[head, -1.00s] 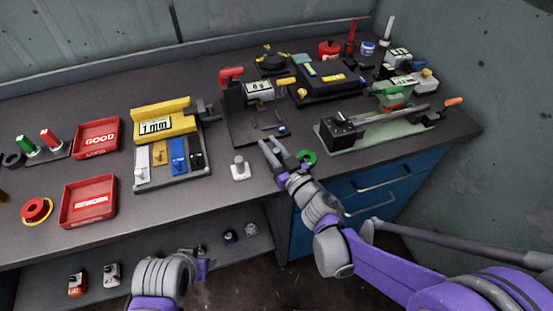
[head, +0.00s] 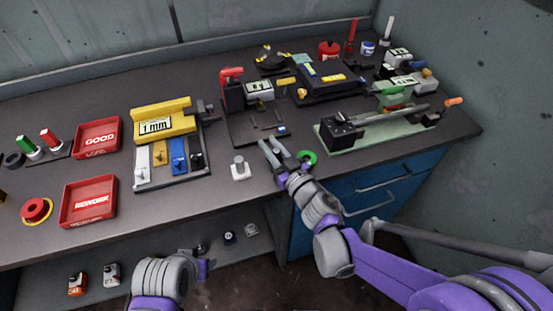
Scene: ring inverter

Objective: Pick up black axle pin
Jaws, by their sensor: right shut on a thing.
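My right gripper (head: 270,145) is low over the front of the bench, in front of a dark fixture plate (head: 240,130). Its two grey fingers are shut on a small dark thing, seemingly the black axle pin, which is too small and dark to make out clearly. Thin dark rods (head: 266,126) lie on the plate just beyond the fingertips.
A green ring (head: 308,158) lies right beside the right gripper. A small grey post (head: 239,168) stands to its left. A green-based fixture (head: 385,135) is close on the right. A yellow block with coloured slots (head: 163,127) and red trays (head: 89,200) stand farther left.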

